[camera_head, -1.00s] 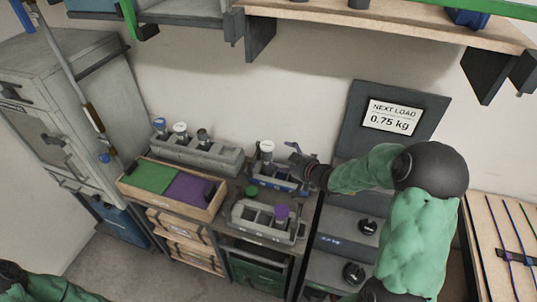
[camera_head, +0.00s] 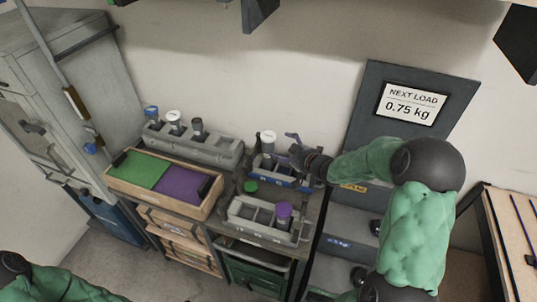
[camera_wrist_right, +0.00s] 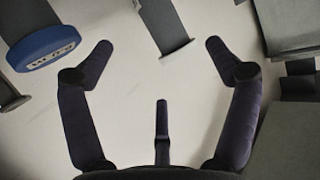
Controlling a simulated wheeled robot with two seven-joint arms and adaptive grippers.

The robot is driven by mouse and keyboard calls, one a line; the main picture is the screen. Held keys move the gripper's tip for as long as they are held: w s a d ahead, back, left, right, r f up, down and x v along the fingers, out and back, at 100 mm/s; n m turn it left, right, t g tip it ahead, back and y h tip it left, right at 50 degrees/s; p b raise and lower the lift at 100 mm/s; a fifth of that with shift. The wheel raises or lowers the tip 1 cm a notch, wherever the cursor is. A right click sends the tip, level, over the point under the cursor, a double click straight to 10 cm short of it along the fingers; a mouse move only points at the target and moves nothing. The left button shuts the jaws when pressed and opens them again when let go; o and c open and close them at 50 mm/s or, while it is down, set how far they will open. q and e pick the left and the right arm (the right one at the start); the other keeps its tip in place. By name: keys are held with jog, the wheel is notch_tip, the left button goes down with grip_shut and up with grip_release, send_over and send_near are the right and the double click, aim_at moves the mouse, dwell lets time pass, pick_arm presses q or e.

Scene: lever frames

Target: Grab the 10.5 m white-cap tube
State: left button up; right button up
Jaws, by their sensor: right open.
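One white-cap tube (camera_head: 268,138) stands upright in a small blue rack (camera_head: 283,182) on the bench. Another white-cap tube (camera_head: 174,119) stands in the long grey rack (camera_head: 200,152) behind, between a blue-cap tube (camera_head: 151,112) and a dark-cap tube (camera_head: 197,126). No length marks can be read on the tubes. My right gripper (camera_head: 292,144) is just right of the white-cap tube in the blue rack, apart from it. In the right wrist view my right gripper (camera_wrist_right: 158,55) is open and empty, facing a pale surface. Only part of my left arm shows.
A front grey rack (camera_head: 245,220) holds a purple-cap tube (camera_head: 283,212); a green cap (camera_head: 250,187) lies behind it. A wooden tray (camera_head: 160,198) has green and purple sections. A "0.75 kg" sign (camera_head: 409,106) stands right. A blue object (camera_wrist_right: 45,46) shows in the wrist view.

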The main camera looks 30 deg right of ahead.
aim_at(273, 144)
jog(key=b+x, duration=0.2)
jog(key=x, duration=0.7)
jog(key=shift+w+f+b, duration=0.25)
jog(key=shift+w+b, duration=0.05)
jog(key=c, duration=1.5)
